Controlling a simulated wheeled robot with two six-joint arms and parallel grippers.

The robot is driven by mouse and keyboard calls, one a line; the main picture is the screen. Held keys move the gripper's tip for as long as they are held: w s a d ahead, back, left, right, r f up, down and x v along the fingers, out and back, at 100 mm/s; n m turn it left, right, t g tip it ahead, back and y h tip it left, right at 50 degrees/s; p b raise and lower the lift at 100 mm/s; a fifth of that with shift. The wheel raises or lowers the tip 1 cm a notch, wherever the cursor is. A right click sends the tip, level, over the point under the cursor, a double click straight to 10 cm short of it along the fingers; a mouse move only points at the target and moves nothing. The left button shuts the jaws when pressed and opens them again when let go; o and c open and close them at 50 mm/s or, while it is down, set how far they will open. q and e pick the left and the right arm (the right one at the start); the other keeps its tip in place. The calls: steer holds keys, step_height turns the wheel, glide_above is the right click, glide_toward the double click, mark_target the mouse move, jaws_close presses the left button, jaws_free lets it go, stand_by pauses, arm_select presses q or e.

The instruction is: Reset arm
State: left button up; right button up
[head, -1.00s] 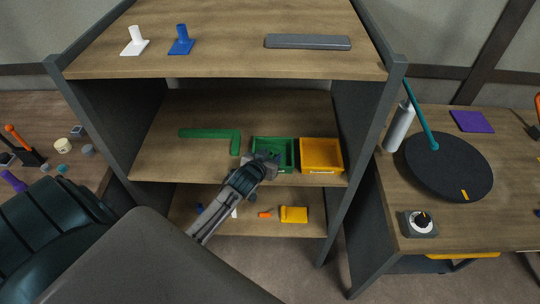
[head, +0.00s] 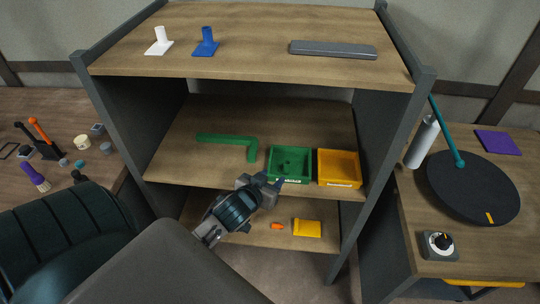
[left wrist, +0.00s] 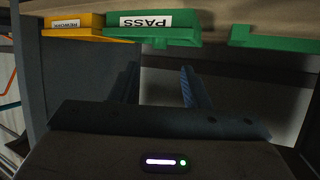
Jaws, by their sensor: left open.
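My left gripper (head: 268,183) is open, in front of the middle shelf and just below the front edge of the green bin (head: 273,170). In the left wrist view its two fingers (left wrist: 158,85) stand apart with nothing between them. The bin shows there with a PASS label (left wrist: 140,22), beyond the fingertips. Something small and dark green seems to lie in the bin, too unclear to name. My right gripper is not in view.
A yellow bin (head: 340,183), labelled REWORK in the left wrist view, stands right of the green one. A green L-shaped piece (head: 228,139) lies left. The lower shelf holds a yellow block (head: 307,228) and an orange piece (head: 277,226). A side table (head: 420,210) stands right.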

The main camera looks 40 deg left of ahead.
arm_select(q)
steer(key=shift+s, duration=0.1)
stand_by(0.5)
steer(key=s+d+f+m+g, duration=0.1)
steer(key=s+d+f+g, duration=0.15)
steer(key=s, duration=0.45)
steer(key=s+d+f+m+g+h, duration=0.1)
steer(key=s+d+g, duration=0.1)
steer(key=s+g, duration=0.35)
steer(key=s+d+f+m+g, duration=0.1)
steer(key=s+d+f+g, duration=0.1)
steer(key=s, duration=0.6)
step_height(320, 180, down, 31)
steer(key=a+g, duration=0.1)
steer(key=a, duration=0.2)
steer(key=s+f+g+b, duration=0.1)
steer(key=s+f, duration=1.7)
steer(key=f, duration=0.2)
steer(key=shift+s+a+n, duration=0.2)
steer(key=shift+a+n, duration=0.2)
